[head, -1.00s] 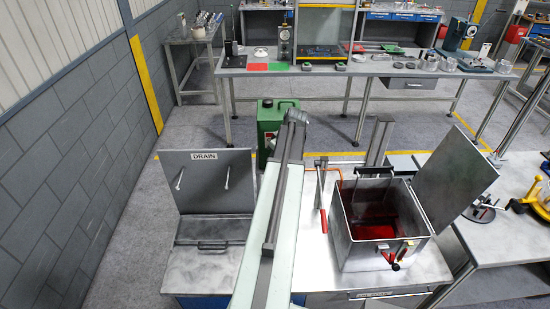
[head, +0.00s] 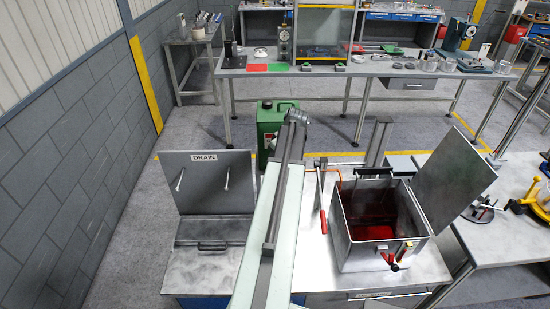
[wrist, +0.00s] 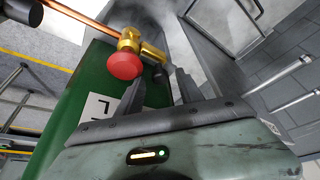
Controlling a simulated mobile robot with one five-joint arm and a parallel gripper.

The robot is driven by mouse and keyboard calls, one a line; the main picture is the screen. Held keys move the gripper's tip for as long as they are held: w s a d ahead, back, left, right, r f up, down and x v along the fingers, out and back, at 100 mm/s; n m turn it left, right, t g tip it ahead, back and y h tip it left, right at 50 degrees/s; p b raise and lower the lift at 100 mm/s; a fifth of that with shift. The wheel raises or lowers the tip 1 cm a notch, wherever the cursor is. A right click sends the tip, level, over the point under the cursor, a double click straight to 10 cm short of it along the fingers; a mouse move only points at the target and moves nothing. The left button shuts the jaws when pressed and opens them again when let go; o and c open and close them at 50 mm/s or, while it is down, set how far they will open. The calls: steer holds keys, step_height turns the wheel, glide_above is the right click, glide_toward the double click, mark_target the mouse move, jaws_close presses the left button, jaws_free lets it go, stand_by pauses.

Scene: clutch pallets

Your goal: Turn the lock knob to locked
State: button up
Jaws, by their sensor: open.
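In the wrist view my gripper (wrist: 160,80) is open, its two dark fingers apart and empty. A round red knob (wrist: 126,66) on a brass fitting (wrist: 128,41) with a copper pipe (wrist: 80,17) sits just beyond the left finger. I cannot tell whether this is the lock knob, and no locked or unlocked marking is readable. In the head view the end of my arm (head: 298,117) reaches beside the green can (head: 272,122); my fingers are not distinct there.
The raised DRAIN lid (head: 205,190) stands left of my arm. A red-handled lever (head: 323,222) stands between my arm and the tank. The raised tank lid (head: 455,185) is at right.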

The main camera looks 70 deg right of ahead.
steer(key=p+v, duration=0.6)
steer(key=v, duration=0.1)
steer(key=shift+s, duration=0.1)
